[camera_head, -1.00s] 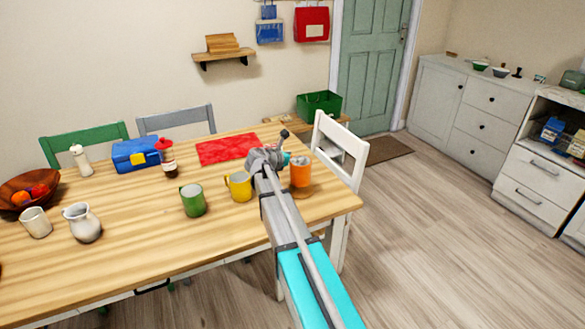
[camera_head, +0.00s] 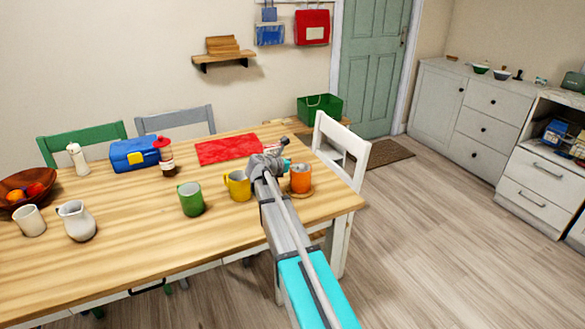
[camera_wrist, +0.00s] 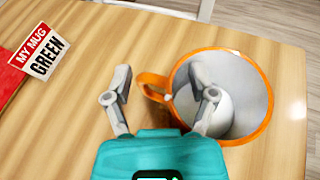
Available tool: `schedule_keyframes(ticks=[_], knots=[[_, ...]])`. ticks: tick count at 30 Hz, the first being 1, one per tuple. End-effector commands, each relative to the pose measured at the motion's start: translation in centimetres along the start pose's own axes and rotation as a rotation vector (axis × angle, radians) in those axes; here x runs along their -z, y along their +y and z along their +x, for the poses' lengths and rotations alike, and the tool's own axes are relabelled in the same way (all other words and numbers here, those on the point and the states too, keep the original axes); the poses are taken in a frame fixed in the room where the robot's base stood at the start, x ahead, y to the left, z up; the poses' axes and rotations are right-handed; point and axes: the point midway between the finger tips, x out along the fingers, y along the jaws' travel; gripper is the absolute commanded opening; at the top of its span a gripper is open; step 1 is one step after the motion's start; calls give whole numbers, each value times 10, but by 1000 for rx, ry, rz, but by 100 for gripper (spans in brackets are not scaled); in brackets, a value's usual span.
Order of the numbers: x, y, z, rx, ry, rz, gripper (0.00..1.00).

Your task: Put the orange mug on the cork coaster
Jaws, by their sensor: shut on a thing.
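The orange mug (camera_head: 300,180) is upright at the right end of the table, over the cork coaster (camera_head: 311,193), whose rim shows around the mug's base. The mug looks seated on it, though a tiny gap cannot be ruled out. In the wrist view the orange mug (camera_wrist: 262,112) is seen from above with its handle toward the left. My gripper (camera_wrist: 160,92) is shut on the mug, one finger outside by the handle and the other inside the opening. The coaster is hidden in the wrist view.
A yellow mug (camera_head: 239,186) and a green mug (camera_head: 191,199) stand left of my arm. A card reading "MY MUG GREEN" (camera_wrist: 40,52) lies by the red mat (camera_head: 228,149). A white chair (camera_head: 342,150) stands close behind the table's right end.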

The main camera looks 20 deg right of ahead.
Motion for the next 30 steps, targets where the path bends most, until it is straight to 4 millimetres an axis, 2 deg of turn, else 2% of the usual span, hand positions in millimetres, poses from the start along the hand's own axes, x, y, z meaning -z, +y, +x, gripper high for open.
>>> schedule_keyframes(ticks=[13, 14, 17, 18, 30], knots=[[3, 0, 2, 1, -1, -1, 12], [2, 0, 1, 1, 0, 0, 77], [2, 0, 1, 1, 0, 0, 95], [2, 0, 1, 1, 0, 0, 100], [2, 0, 1, 1, 0, 0, 100]])
